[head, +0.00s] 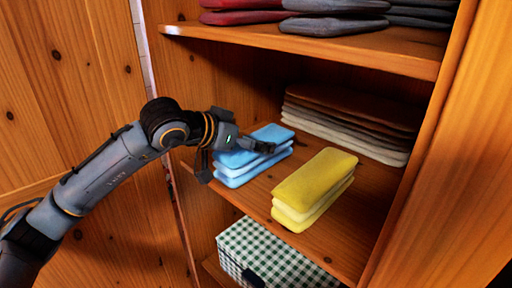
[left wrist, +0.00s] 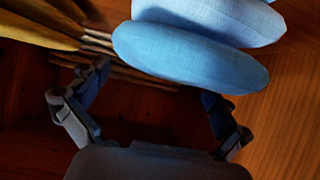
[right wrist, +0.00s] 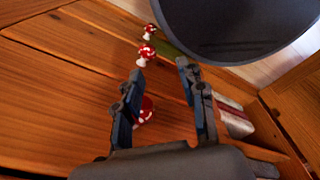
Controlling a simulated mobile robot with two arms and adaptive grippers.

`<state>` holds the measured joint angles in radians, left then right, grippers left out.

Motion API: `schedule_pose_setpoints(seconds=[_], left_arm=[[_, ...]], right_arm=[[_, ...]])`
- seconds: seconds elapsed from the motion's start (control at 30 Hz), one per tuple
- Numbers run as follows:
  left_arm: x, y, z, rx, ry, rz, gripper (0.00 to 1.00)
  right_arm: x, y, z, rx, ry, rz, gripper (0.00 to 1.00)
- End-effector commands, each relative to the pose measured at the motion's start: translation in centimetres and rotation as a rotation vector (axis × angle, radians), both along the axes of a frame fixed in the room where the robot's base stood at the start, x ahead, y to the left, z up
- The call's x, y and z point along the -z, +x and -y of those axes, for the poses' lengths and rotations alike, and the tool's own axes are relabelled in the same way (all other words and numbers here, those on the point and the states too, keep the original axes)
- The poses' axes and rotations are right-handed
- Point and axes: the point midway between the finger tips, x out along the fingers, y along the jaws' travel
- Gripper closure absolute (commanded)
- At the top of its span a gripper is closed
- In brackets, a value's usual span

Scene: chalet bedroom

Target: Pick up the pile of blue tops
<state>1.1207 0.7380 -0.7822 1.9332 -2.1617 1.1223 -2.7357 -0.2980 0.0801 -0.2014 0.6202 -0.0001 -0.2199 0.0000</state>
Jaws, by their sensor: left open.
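The pile of blue tops (head: 256,156) lies folded on the middle shelf, at its left. It also shows large at the top of the left wrist view (left wrist: 190,55). My left gripper (head: 262,147) is at the pile's near left side, partly overlapping it in the head view. In the left wrist view the left gripper (left wrist: 150,88) is open, its fingers wide apart, with the pile beyond the fingertips. Nothing shows held in it; contact with the pile cannot be told. My right gripper (right wrist: 160,72) is open and empty, away from the shelf, and outside the head view.
A yellow folded pile (head: 310,185) lies right of the blue one. Brown and cream folded clothes (head: 345,125) lie behind. The upper shelf (head: 300,42) holds red and grey piles. A green checked box (head: 265,255) stands below. Red spotted mushrooms (right wrist: 147,53) show in the right wrist view.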

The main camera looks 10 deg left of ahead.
Motion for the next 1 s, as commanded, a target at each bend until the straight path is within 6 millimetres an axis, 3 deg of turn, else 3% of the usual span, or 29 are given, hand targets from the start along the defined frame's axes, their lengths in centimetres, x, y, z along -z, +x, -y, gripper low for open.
schedule_pose_setpoints(seconds=[0.17, 0.4, 0.73, 1.0], left_arm=[[0.77, 1.29, 0.9, 0.0, -0.001, -0.001, 0.0], [0.9, 1.37, 0.94, 0.0, -0.001, 0.001, 0.0], [0.89, 1.35, 0.93, 0.0, 0.0, 0.0, 0.67], [0.64, 1.36, 0.94, 0.0, -0.001, 0.003, 0.67]], right_arm=[[-0.46, -0.05, 0.11, 0.0, -0.001, -0.001, 0.6], [-0.41, -0.06, 0.19, 0.001, -0.002, -0.002, 0.6], [-0.4, -0.16, 0.18, 0.002, -0.002, -0.003, 0.6], [-0.44, -0.17, 0.17, 0.002, -0.002, -0.003, 0.6]])
